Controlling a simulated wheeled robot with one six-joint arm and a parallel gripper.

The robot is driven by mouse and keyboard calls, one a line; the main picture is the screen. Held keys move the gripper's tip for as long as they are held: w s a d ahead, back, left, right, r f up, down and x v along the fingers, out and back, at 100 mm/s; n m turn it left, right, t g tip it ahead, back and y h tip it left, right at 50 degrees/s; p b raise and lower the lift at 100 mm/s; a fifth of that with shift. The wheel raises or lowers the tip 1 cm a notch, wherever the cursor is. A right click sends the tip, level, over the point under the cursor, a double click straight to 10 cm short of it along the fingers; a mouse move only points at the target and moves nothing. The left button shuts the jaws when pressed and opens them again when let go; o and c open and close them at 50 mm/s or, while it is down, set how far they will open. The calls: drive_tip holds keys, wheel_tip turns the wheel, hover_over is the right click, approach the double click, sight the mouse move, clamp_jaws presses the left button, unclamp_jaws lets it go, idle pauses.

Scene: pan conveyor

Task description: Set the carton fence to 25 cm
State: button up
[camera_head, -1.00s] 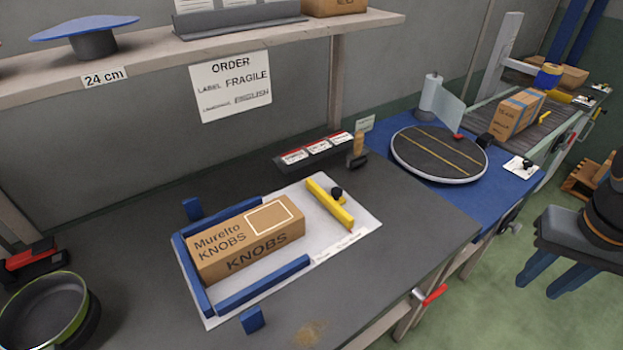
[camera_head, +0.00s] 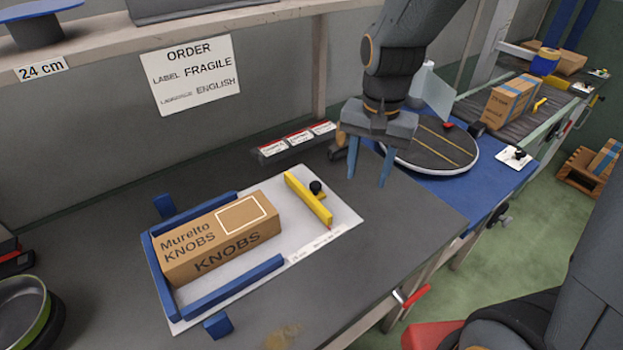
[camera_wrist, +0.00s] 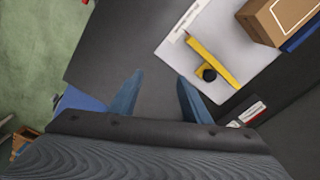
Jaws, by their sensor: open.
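The carton fence is a yellow bar (camera_head: 308,198) with a black knob (camera_head: 316,187), standing across a white board (camera_head: 338,218) on the dark bench. A brown carton marked Murelto KNOBS (camera_head: 218,240) lies on the board to its left, with a gap between them. My gripper (camera_head: 368,170) hangs open and empty above the bench, to the right of the fence and apart from it. In the wrist view the yellow bar (camera_wrist: 212,58) and its knob (camera_wrist: 207,73) lie beyond my fingers (camera_wrist: 158,95). The scale print on the board is too small to read.
Blue rails (camera_head: 235,283) border the carton. A label holder (camera_head: 297,143) stands behind the fence. A round turntable (camera_head: 432,148) and a conveyor (camera_head: 510,115) are at the right. A pan (camera_head: 25,310) is at the left front. Bench right of the board is clear.

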sight(316, 184)
drive_tip(key=w+a+m, duration=0.2)
drive_tip(key=a, duration=0.1)
drive_tip(key=w+a+m, duration=0.2)
drive_tip(key=a, duration=0.2)
drive_tip(key=w+a+m+b, duration=0.1)
drive_tip(key=w+a, duration=0.1)
drive_tip(key=a, duration=0.1)
drive_tip(key=shift+w+a+f+m+g, duration=0.15)
drive_tip(key=shift+f+m+g, duration=0.15)
drive_tip(key=shift+f+m, duration=0.1)
drive_tip(key=shift+w+a+f, duration=0.1)
drive_tip(key=shift+a, duration=0.05)
drive_tip(key=shift+f+p, duration=0.65)
drive_tip(key=shift+f, duration=3.1)
clamp_jaws()
